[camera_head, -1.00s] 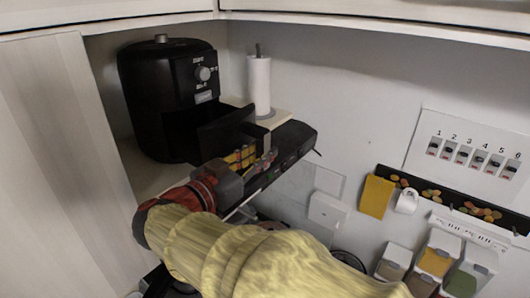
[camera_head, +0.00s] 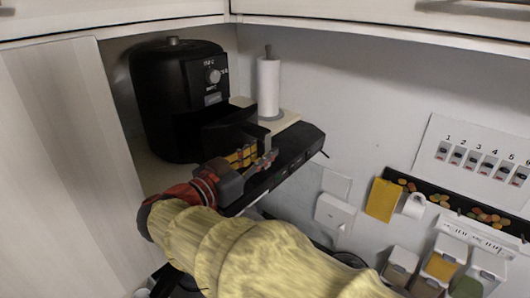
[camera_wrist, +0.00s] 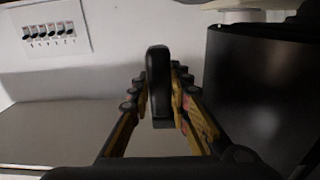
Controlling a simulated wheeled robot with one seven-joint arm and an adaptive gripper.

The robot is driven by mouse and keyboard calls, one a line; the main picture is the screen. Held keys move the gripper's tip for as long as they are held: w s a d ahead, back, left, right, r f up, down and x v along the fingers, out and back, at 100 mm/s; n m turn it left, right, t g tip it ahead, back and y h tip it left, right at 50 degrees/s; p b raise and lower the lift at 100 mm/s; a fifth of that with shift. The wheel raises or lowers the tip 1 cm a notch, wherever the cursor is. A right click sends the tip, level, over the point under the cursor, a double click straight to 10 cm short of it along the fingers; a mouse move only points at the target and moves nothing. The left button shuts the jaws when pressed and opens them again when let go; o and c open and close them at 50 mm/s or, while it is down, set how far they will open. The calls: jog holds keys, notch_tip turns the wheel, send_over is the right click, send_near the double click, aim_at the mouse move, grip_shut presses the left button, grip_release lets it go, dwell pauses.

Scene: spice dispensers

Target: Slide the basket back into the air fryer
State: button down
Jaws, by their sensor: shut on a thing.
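The black air fryer (camera_head: 165,100) stands on the counter at the upper left in the head view, with its dial facing right. Its black basket (camera_head: 218,130) sticks out of the lower front, partly inside the body. My gripper (camera_head: 252,157) is at the outer end of the basket, shut on the basket handle. In the wrist view the upright black handle (camera_wrist: 158,75) stands between the two fingers of my gripper (camera_wrist: 160,100). The inside of the basket and its rear end are hidden.
A paper towel roll (camera_head: 268,88) stands behind the basket to the right. A long black appliance (camera_head: 290,160) runs close beside my gripper. A cabinet side (camera_head: 70,160) bounds the left. Spice dispensers (camera_head: 440,265) and a numbered panel (camera_head: 483,152) are at the right.

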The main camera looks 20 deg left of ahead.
aim_at(234, 138)
jog(key=shift+w+a+r+p, duration=0.1)
jog(key=shift+w+a+p, duration=0.65)
jog(key=shift+a, duration=0.75)
jog(key=shift+w+a+f+p, duration=0.1)
jog(key=shift+w+a+p, duration=0.4)
jog(key=shift+a+p, duration=0.8)
jog(key=shift+w+a+r+p, duration=0.1)
jog(key=shift+w+a+p, duration=0.55)
jog(key=shift+a, duration=1)
jog(key=shift+a+r+p, duration=0.15)
jog(key=shift+r+p, duration=0.55)
jog(key=shift+r, duration=0.15)
dwell(0.4)
jog(key=shift+s+f, duration=0.1)
jog(key=shift+f, duration=0.1)
jog(key=shift+d+f+b, duration=0.25)
jog(key=shift+f+b, duration=0.1)
jog(key=shift+f, duration=0.05)
dwell(0.4)
